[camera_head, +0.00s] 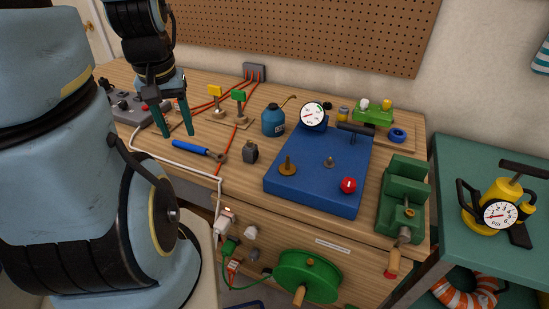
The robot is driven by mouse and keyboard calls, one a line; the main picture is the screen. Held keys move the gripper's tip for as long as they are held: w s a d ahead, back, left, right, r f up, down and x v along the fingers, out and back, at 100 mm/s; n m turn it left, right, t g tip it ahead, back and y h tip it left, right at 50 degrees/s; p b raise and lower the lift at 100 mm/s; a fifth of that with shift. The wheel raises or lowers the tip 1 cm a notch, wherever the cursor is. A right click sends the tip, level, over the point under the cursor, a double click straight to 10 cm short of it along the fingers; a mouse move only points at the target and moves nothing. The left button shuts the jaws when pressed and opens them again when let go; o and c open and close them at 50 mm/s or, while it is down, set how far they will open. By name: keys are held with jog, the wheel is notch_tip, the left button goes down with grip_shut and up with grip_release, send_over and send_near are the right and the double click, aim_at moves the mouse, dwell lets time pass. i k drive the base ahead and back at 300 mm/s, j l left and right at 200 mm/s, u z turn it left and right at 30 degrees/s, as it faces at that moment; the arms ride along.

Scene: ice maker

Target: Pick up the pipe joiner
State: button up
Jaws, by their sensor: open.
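I cannot tell for certain which thing is the pipe joiner. A small dark grey piece (250,152) stands upright on the wooden workbench (240,185), left of the blue plate, and no pipe is seen in it. My gripper (176,132) is open and empty, its two teal fingers pointing down over the left part of the bench. It is just behind and above a blue-handled tool (190,148), left of the grey piece. Whether the fingertips touch the bench is unclear.
A blue bottle (273,121), green and yellow switches with red wires, and a green vise (404,200) stand around. A white cable (185,165) crosses the front left. A green crank wheel (308,276) hangs below.

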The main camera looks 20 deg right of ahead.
aim_at(252, 156)
jog(key=i+j+z, duration=0.15)
jog(key=j+z, duration=0.25)
jog(key=i+j+z, duration=0.1)
jog(key=j+z, duration=0.3)
jog(key=i+j+z, duration=0.1)
jog(key=j, duration=0.75)
jog(key=j+z, duration=0.15)
jog(key=j, duration=0.7)
